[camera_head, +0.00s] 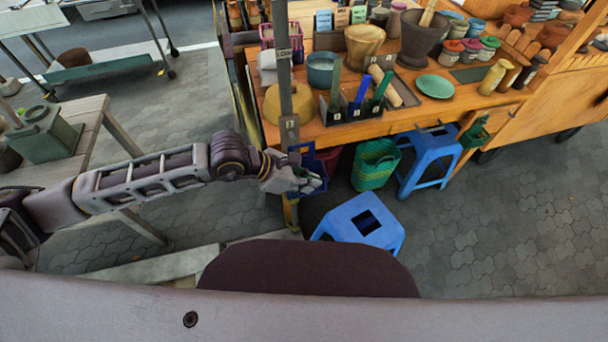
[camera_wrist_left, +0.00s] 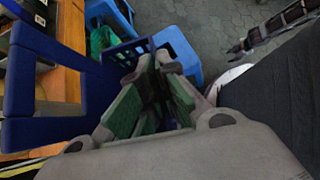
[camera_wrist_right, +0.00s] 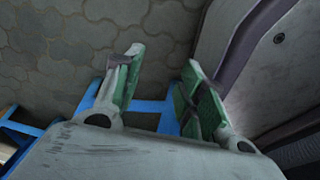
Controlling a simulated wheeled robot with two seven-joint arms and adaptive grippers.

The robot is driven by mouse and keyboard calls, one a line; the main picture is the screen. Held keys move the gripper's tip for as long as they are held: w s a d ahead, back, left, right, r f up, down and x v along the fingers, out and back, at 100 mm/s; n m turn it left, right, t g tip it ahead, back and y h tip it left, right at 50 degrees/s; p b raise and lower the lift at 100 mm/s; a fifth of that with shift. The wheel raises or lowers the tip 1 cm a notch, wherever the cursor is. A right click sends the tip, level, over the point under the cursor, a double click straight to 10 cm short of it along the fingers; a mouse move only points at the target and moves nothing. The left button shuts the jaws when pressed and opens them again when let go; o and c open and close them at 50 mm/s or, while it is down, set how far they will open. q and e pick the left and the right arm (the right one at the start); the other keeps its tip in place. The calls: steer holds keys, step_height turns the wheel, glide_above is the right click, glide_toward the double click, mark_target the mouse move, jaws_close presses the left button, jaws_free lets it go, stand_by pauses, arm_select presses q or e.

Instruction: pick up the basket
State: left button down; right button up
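A blue basket (camera_head: 311,181) with slotted walls is beside the cart's left front corner. My left gripper (camera_head: 304,184) overlaps it in the head view. In the left wrist view the blue basket (camera_wrist_left: 112,62) is close by, its wall behind and left of the fingertips. The left fingertips (camera_wrist_left: 154,66) are near each other; whether they pinch the basket's rim is unclear. A green basket (camera_head: 372,170) stands on the ground under the cart, also seen in the left wrist view (camera_wrist_left: 102,40). My right gripper (camera_wrist_right: 160,66) is open and empty, outside the head view.
Blue stools (camera_head: 362,222) (camera_head: 428,152) stand in front of the cart. The wooden cart top (camera_head: 440,112) is crowded with pots, mortars and jars. A metal post (camera_head: 287,90) rises close to my left gripper. Paved ground at the right is clear.

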arm_select(q)
steer(key=shift+s+d+r, duration=0.25)
steer(key=shift+s+r, duration=0.2)
steer(key=shift+s, duration=0.25)
arm_select(e)
steer(key=shift+s+a+f, duration=0.1)
steer(key=shift+s+a, duration=0.25)
steer(key=shift+a, duration=0.3)
steer(key=shift+w+d, duration=0.1)
steer(key=shift+w, duration=0.05)
arm_select(q)
steer(key=shift+r, duration=0.6)
arm_select(e)
steer(key=shift+w+d+r, duration=0.2)
steer(key=shift+w+d, duration=0.4)
steer(key=shift+d, duration=0.05)
steer(key=shift+s, duration=0.1)
